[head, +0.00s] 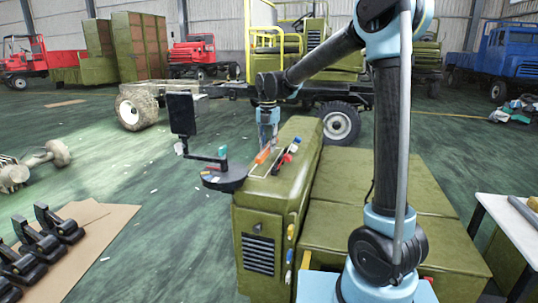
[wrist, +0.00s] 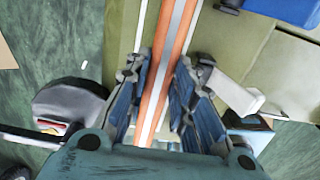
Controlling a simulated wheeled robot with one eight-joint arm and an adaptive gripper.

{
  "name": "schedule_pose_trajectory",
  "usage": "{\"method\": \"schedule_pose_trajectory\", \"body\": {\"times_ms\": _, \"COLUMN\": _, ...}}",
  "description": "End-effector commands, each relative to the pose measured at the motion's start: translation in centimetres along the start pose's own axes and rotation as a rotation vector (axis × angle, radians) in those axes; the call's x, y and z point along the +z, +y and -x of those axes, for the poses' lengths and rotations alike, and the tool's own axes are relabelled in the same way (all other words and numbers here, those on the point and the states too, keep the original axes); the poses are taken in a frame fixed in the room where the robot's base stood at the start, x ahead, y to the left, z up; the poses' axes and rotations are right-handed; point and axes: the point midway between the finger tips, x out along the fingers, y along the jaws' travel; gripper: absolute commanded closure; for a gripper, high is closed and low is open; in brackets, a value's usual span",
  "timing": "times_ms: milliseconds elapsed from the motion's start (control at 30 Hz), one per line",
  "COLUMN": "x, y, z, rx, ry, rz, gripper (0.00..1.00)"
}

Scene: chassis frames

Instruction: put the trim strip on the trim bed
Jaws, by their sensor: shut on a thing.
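The trim strip (wrist: 170,58) is a long orange bar with a pale grey stripe down its middle. It runs up the wrist view between the two fingers of my gripper (wrist: 158,88), which is shut on it. In the head view the strip's orange end (head: 263,155) shows just below my gripper (head: 267,142), over the green cabinet top. A thin white outline (head: 256,176) on that top looks like the trim bed. In the wrist view its white lines run on both sides of the strip. I cannot tell whether the strip touches the surface.
A dark round stand (head: 223,178) with an upright black screen (head: 182,113) is left of the cabinet (head: 262,222). Small red, blue and black items (head: 287,156) lie right of the outline. A lower green surface (head: 375,185) extends right, with a white table (head: 500,215) beyond.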

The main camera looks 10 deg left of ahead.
Motion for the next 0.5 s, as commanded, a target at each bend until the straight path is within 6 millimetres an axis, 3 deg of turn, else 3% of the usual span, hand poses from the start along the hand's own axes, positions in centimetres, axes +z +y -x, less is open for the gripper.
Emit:
{"method": "schedule_pose_trajectory", "body": {"times_ms": 267, "x": -0.1, "y": 0.2, "z": -3.4, "rx": 0.000, "ry": 0.000, "rz": 0.002, "gripper": 1.00}}
{"method": "schedule_pose_trajectory", "body": {"times_ms": 500, "x": -0.1, "y": 0.2, "z": -3.7, "rx": 0.000, "ry": 0.000, "rz": 0.003, "gripper": 1.00}}
